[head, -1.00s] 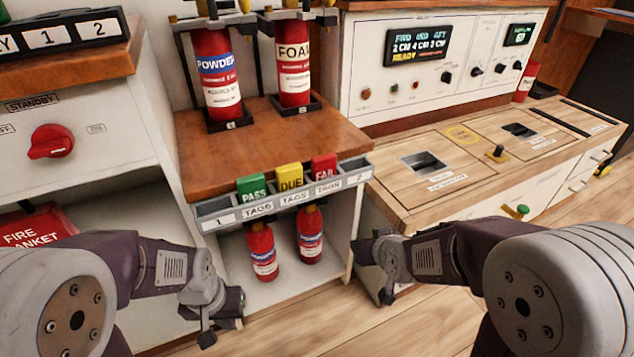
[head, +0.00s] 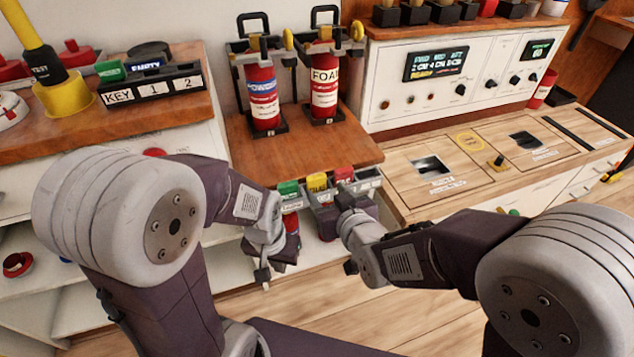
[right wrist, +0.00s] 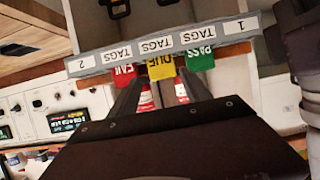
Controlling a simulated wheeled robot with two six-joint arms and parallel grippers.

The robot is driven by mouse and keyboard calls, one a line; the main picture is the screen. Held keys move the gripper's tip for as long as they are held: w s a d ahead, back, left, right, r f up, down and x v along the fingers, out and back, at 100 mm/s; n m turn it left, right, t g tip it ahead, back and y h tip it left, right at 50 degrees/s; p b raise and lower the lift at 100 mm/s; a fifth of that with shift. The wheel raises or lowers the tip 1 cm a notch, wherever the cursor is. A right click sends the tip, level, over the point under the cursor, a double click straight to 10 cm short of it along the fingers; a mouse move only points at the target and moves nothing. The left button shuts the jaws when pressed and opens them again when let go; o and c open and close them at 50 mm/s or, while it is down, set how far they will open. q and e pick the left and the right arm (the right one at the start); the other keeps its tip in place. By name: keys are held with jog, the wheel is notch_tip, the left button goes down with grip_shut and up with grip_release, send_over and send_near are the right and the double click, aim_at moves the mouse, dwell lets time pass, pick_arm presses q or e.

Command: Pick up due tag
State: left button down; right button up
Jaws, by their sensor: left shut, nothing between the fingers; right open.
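The yellow due tag (head: 317,182) stands in the tag rack (head: 369,182) on the front edge of the wooden shelf, between the green pass tag (head: 288,188) and the red fail tag (head: 344,173). My right gripper (head: 350,198) is open at the rack front, close to the red tag in the head view. In the right wrist view, upside down, the due tag (right wrist: 161,67) shows beyond and between the open fingers (right wrist: 160,88), with no grip on it. My left gripper (head: 264,272) is shut and empty, below and left of the rack.
Powder (head: 262,92) and foam (head: 324,85) extinguishers stand on the shelf behind the rack. Smaller extinguishers below are partly hidden by my arms. A wooden counter (head: 405,195) with a control panel is to the right; a key rack (head: 150,90) is at left.

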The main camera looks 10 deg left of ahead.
aim_at(318, 183)
jog(key=shift+w+a+f, duration=0.2)
jog(key=shift+w+f, duration=0.1)
jog(key=b+x, duration=0.2)
jog(key=x, duration=0.3)
jog(key=shift+a+r+b, duration=0.15)
jog(key=shift+b, duration=0.2)
pick_arm(q)
notch_tip(318, 183, down, 3)
jog(key=shift+f, duration=0.1)
pick_arm(e)
jog(key=shift+r, duration=0.1)
jog(key=shift+c, duration=0.3)
jog(key=c, duration=1)
jog(key=shift+c, duration=0.2)
jog(key=shift+r, duration=0.1)
